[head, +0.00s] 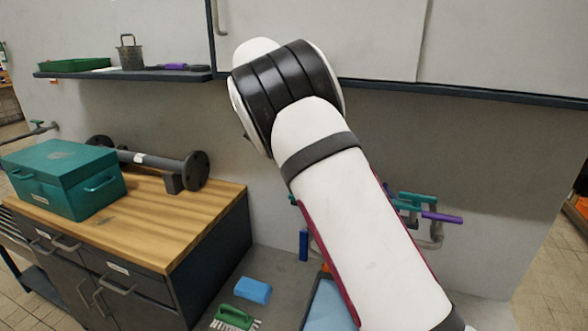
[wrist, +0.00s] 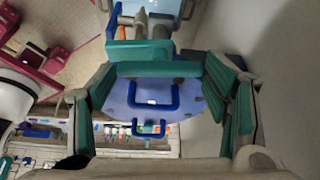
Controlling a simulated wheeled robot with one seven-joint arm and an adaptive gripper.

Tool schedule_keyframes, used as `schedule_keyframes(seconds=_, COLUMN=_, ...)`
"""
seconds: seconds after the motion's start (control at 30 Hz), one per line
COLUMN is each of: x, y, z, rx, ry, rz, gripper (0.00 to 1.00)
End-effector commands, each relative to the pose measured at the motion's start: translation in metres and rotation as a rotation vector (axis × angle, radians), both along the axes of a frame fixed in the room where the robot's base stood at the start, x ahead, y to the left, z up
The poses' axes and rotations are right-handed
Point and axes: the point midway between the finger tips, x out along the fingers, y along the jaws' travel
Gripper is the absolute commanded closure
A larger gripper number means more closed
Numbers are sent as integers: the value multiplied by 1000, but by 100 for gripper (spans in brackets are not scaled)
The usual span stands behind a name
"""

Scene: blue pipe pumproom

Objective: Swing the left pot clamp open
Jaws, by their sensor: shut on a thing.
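In the wrist view, my gripper (wrist: 159,67) has its two teal-padded fingers far apart, one at each end of a teal crossbar (wrist: 150,70). It is shut on this bar, which lies across between the pads. The bar looks like part of the clamp, but I cannot tell for sure. A grey and teal stem (wrist: 141,28) rises behind it. A pale blue disc (wrist: 190,97) with two dark blue U-shaped handles (wrist: 154,107) shows below the bar. In the head view my arm hides the gripper and the pot clamp.
In the head view, teal and purple valve handles (head: 441,217) are on wall pipes right of my arm. A teal toolbox (head: 65,178) and a flanged pipe (head: 150,160) sit on the wooden bench (head: 190,213). A blue block (head: 253,290) and green brush (head: 233,317) lie low in front.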

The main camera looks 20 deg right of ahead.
Motion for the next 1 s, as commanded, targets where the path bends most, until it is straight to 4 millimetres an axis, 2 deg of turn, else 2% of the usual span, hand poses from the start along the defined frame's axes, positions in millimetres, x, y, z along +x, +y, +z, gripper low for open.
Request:
schedule_keyframes(seconds=0.07, x=0, y=0, z=-1, rx=0, ry=2, rz=-1, gripper=58)
schedule_keyframes(seconds=0.1, x=0, y=0, z=-1, rx=0, ry=2, rz=-1, gripper=26)
schedule_keyframes(seconds=0.17, x=0, y=0, z=-1, rx=0, ry=2, rz=0, gripper=12)
schedule_keyframes(seconds=0.2, x=0, y=0, z=-1, rx=0, ry=2, rz=1, gripper=10)
schedule_keyframes(seconds=0.6, x=1, y=1, z=4, rx=0, ry=0, rz=1, gripper=10)
schedule_keyframes(seconds=1.0, x=12, y=18, z=51, rx=-1, ry=-1, rz=2, gripper=10)
